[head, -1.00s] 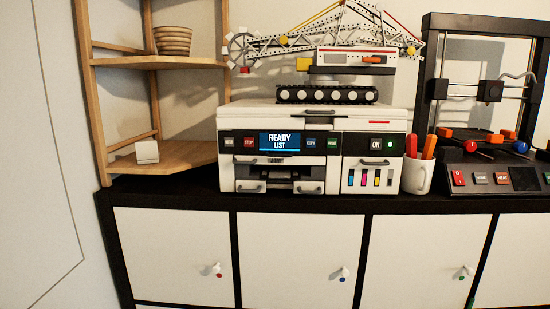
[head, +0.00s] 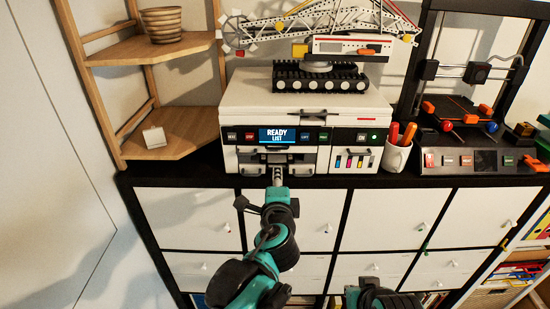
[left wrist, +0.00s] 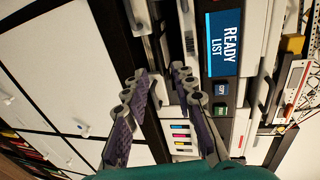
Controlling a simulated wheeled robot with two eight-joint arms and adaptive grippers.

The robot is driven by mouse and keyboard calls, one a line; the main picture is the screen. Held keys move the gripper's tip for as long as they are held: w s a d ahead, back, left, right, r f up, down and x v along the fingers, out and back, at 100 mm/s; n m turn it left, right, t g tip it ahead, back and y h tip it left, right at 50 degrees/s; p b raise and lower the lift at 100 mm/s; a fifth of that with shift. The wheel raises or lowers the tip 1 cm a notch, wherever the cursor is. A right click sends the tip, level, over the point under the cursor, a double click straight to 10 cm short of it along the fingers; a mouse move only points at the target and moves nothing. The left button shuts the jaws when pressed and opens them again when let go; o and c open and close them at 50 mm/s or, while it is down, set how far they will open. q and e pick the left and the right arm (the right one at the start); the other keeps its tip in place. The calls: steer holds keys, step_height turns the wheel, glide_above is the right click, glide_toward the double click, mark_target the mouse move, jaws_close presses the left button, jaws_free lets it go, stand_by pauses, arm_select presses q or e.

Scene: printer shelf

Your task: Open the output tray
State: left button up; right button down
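The white printer (head: 310,100) stands on the cabinet, its screen (head: 279,136) reading READY LIST; the screen also shows in the left wrist view (left wrist: 223,44). The output slot is low on its front, below the screen, with small grey handles at its lower edge. My left gripper (head: 277,172) reaches up to this slot and hides part of it. In the left wrist view, my left gripper (left wrist: 158,76) has its fingers apart with nothing between them, in front of the printer's lower edge. I cannot tell whether it touches a handle. Of my right arm only a dark piece shows, bottom centre.
A toy crane (head: 330,75) sits on the printer. A white mug of pens (head: 396,157) and a 3D printer (head: 470,135) stand to the right. A wooden corner shelf (head: 160,45) is on the left. White cabinet doors (head: 190,218) lie below.

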arm_select(q)
steer(key=x, duration=0.7)
steer(key=shift+w+f+p, duration=0.1)
steer(key=shift+w+p, duration=0.05)
steer(key=shift+p, duration=0.25)
